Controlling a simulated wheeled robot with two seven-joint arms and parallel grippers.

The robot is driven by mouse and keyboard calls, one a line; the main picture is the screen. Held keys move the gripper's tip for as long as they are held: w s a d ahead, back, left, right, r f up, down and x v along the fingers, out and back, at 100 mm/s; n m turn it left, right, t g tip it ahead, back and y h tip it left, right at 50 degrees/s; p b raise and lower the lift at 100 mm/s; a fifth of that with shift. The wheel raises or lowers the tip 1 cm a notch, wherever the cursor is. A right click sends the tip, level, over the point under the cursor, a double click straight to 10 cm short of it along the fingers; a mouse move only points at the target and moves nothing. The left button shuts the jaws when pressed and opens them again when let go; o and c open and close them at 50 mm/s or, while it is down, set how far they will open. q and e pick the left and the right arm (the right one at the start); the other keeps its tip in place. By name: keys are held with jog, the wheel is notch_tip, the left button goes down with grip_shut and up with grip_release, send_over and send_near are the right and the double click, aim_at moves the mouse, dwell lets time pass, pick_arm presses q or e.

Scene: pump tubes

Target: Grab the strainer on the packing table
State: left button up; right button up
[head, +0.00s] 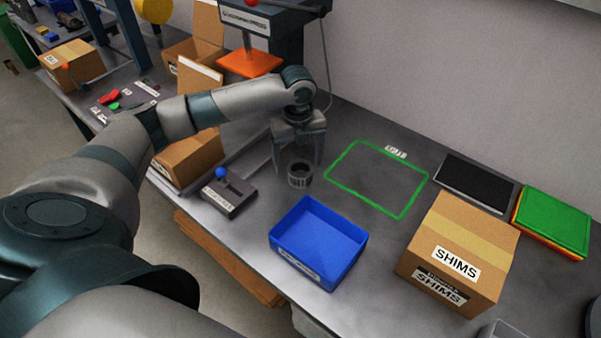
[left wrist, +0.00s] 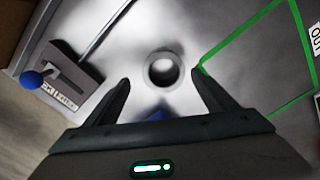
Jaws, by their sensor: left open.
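The strainer (head: 299,176) is a small dark cup with a slotted side, standing on the grey packing table (head: 375,235). My left gripper (head: 298,165) points down over it, with its fingers apart. In the left wrist view the strainer (left wrist: 162,69) shows as a round ring between and just beyond the two open fingertips (left wrist: 160,78). I see no finger touching it. My right gripper is not in view.
A blue bin (head: 318,240) stands in front of the strainer. A small lever box with a blue knob (head: 230,194) is to the left. A green outlined area (head: 378,178), clear inside, lies to the right. A SHIMS carton (head: 459,252) stands further right.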

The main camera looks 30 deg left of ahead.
aim_at(300, 168)
pick_arm(q)
jog(key=shift+w+f+p, duration=0.15)
jog(key=shift+f+p, duration=0.2)
jog(key=shift+f, duration=0.15)
jog(key=f, duration=0.2)
jog(key=f+p, duration=0.1)
jog(key=shift+w, duration=0.25)
jog(key=shift+f, duration=0.6)
jog(key=c, duration=1.3)
